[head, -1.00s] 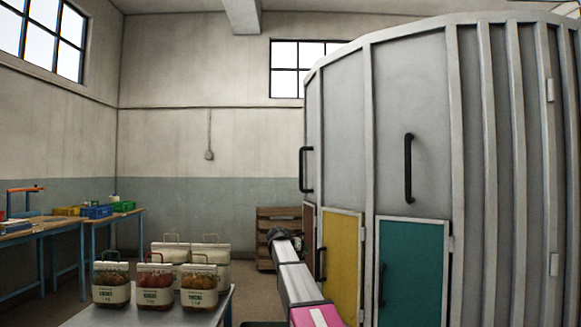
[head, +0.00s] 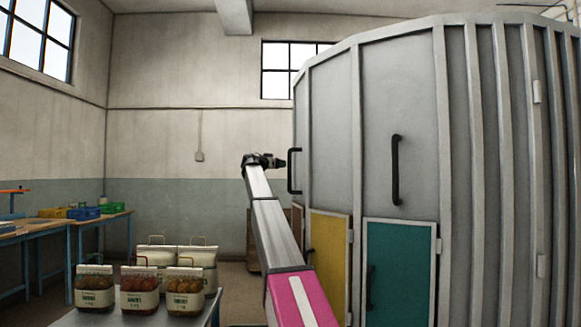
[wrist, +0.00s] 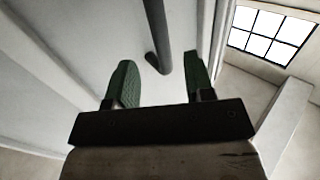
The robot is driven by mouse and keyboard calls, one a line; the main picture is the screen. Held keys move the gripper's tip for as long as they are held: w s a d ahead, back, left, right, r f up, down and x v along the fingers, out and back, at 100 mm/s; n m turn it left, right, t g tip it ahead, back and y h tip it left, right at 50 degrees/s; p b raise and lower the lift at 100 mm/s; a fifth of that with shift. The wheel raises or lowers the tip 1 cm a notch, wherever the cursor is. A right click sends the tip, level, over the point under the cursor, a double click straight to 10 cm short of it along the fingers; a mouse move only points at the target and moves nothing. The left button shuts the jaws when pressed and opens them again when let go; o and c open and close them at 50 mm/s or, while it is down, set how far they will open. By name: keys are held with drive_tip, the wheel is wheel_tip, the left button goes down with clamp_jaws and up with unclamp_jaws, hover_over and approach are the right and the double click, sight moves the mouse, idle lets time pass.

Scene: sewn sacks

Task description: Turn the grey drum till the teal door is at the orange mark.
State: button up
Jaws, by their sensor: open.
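The grey drum (head: 400,80) fills the right side of the head view. Its teal door (head: 388,285) is low on the drum, to the right of a yellow door (head: 328,260). Black upright handles sit above the doors, one at the left (head: 293,170) and one above the teal door (head: 397,170). My gripper (head: 278,162) is just left of the left handle. In the wrist view my gripper (wrist: 158,82) is open, with green fingers apart and a dark handle bar (wrist: 158,35) showing between and beyond their tips. No orange mark is clear in these views.
Workbenches (head: 50,230) with coloured bins run along the left wall. A wooden rack (head: 253,240) is behind my arm. The floor between is partly clear.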

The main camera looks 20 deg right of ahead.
drive_tip(key=x, duration=0.9)
drive_tip(key=shift+d, duration=0.25)
drive_tip(key=shift+w, duration=0.1)
clamp_jaws()
